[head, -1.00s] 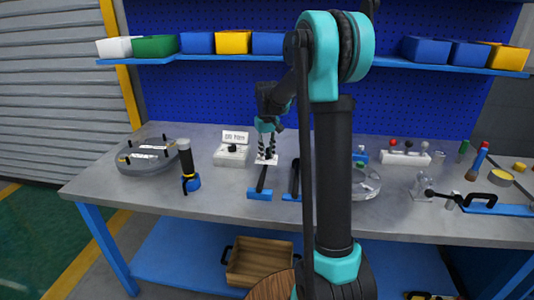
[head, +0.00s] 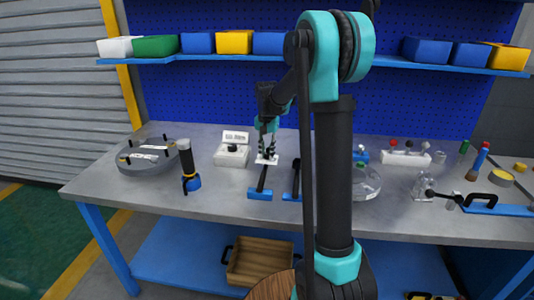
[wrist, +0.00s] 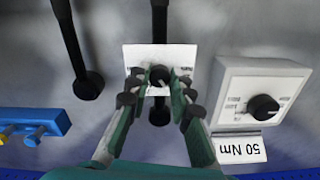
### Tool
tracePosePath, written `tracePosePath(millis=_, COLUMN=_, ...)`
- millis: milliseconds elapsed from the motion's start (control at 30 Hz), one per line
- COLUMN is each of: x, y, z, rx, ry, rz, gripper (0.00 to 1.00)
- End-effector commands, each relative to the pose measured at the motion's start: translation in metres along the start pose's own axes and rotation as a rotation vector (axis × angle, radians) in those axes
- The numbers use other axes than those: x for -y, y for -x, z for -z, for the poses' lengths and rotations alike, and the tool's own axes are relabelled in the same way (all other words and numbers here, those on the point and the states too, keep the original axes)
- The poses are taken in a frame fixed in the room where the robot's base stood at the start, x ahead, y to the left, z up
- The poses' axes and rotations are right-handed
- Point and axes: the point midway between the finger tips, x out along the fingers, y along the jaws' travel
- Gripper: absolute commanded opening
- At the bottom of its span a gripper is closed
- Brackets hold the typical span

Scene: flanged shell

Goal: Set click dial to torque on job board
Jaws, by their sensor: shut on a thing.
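A wrench-like tool with a blue handle (head: 260,196) and black shaft lies on the bench. At its far end is a white dial plate (head: 266,160) with printed marks. In the wrist view, a small black knob with a pale pointer line (wrist: 159,75) sits on this plate (wrist: 185,54). My gripper (wrist: 158,80) is shut on the knob, fingers on both sides. It also shows in the head view (head: 267,152), where the knob is hidden.
A second black-shafted tool (wrist: 88,84) lies beside the first. A grey round flanged shell (head: 150,160) and a black upright tool with a blue base (head: 188,170) stand to the left. A glass dish (head: 367,182) and a white rack (head: 405,158) are to the right.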

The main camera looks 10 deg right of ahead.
Motion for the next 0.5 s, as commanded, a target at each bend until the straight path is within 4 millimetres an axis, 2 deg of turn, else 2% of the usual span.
tracePosePath(millis=500, x=0.0001, y=0.0002, z=0.0002, rx=0.0, ry=-0.047, rz=0.0, gripper=0.0)
